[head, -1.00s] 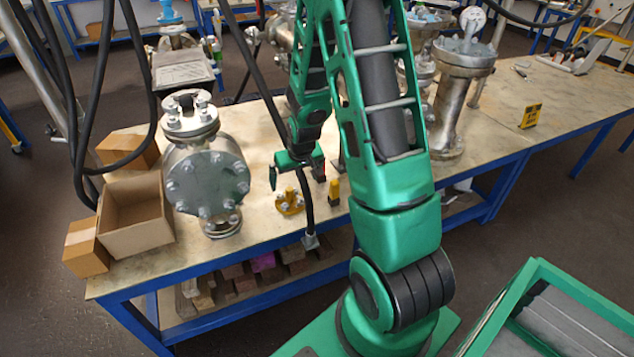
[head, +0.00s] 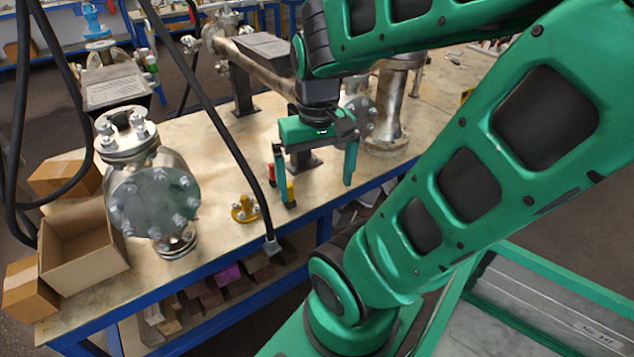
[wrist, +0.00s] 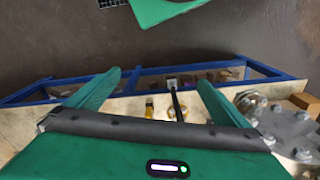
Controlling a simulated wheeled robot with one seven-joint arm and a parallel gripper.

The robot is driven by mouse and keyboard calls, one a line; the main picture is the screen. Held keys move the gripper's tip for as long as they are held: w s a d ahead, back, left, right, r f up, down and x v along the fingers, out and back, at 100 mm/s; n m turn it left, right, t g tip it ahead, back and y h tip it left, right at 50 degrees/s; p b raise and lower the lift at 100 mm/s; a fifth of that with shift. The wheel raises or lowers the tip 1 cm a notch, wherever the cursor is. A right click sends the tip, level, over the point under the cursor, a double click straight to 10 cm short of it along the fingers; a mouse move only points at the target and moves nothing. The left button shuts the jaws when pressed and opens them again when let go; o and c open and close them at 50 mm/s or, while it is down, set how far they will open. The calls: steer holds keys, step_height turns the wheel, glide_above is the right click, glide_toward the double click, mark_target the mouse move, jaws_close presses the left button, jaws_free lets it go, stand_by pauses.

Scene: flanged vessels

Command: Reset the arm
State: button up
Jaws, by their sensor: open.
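My gripper (head: 319,180) hangs above the front edge of the workbench (head: 225,170) in the head view, with its two green fingers spread and nothing between them. In the wrist view my gripper (wrist: 150,85) is also open, its fingers apart over the bench's front edge. My green arm bends in from the right of the head view and hides part of the bench behind it.
A flanged vessel (head: 150,195) stands at the bench's left, beside an open cardboard box (head: 85,245). A yellow flanged part (head: 243,210) lies left of my gripper. A black cable (head: 215,125) hangs across the bench. A metal vessel (head: 390,105) stands behind my gripper.

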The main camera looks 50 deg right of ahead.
steer(key=shift+s+a+r, duration=0.15)
steer(key=shift+s+a, duration=0.05)
steer(key=shift+s, duration=0.3)
steer(key=shift+s+a+r, duration=0.1)
steer(key=shift+s+a, duration=0.05)
steer(key=shift+s, duration=0.35)
